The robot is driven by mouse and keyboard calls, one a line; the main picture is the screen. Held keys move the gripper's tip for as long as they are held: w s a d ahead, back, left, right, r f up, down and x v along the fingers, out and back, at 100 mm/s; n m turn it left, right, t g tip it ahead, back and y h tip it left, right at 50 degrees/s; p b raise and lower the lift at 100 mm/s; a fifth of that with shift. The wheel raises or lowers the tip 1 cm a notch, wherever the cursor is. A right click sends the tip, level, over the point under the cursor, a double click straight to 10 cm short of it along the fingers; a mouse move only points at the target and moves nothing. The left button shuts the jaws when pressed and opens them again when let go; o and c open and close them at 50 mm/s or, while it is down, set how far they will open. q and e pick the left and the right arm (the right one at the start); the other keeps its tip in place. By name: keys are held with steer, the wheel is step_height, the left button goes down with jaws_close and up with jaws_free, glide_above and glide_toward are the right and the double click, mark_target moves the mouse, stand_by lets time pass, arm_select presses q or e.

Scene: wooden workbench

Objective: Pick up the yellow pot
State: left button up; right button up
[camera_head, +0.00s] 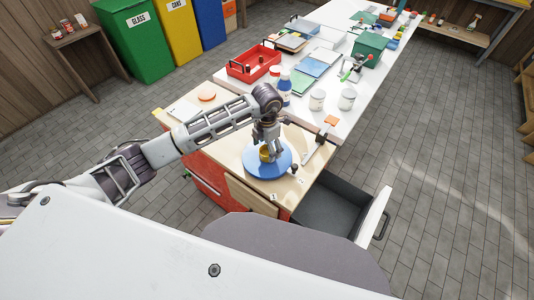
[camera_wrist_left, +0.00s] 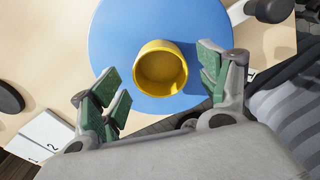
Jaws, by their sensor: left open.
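The yellow pot (camera_wrist_left: 160,69) stands upright on a round blue disc (camera_wrist_left: 115,42) in the left wrist view, and its open top faces the camera. In the head view the pot (camera_head: 265,154) is partly covered by my left gripper (camera_head: 269,150), which is over it, and the blue disc (camera_head: 257,172) rests on the wooden bench. In the left wrist view my left gripper (camera_wrist_left: 162,85) is open, with its green-padded fingers on either side of the pot and a gap to each side. My right gripper is not in view.
An open grey drawer (camera_head: 330,208) juts out right of the bench. A white table (camera_head: 332,104) behind holds a red crate (camera_head: 254,65), a blue-and-white bottle (camera_head: 284,87) and white jars (camera_head: 317,100). A tool with a white bar (camera_head: 318,143) lies right of the disc.

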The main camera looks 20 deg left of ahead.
mark_target(267, 153)
arm_select(q)
steer(key=shift+f, duration=1.2)
steer(key=c, duration=0.9)
